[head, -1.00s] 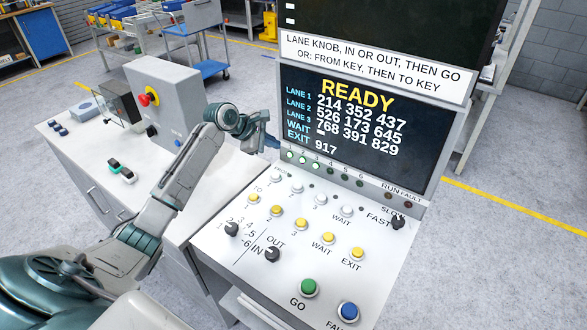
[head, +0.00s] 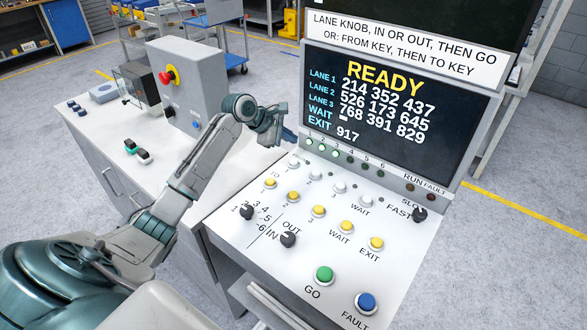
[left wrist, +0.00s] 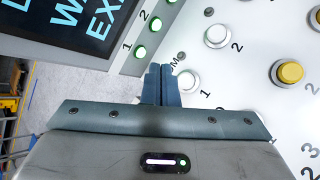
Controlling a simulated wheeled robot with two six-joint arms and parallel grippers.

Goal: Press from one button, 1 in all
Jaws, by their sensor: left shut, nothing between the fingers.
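The white FROM 1 button (head: 293,162) is at the upper left of the sloped panel, at the left end of the white row. My left gripper (head: 290,137) is shut and empty, close above this button. In the left wrist view its blue fingers (left wrist: 161,72) are pressed together. I cannot tell whether they touch the button. The screen (head: 385,120) reads READY. My right gripper is out of view.
A second white button (left wrist: 217,36) and a yellow button (left wrist: 290,71) are nearby. Green lamps (left wrist: 148,37) line the screen's lower edge. Lower on the panel are dark knobs (head: 288,239), a green GO button (head: 324,274) and a blue FAULT button (head: 367,303).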

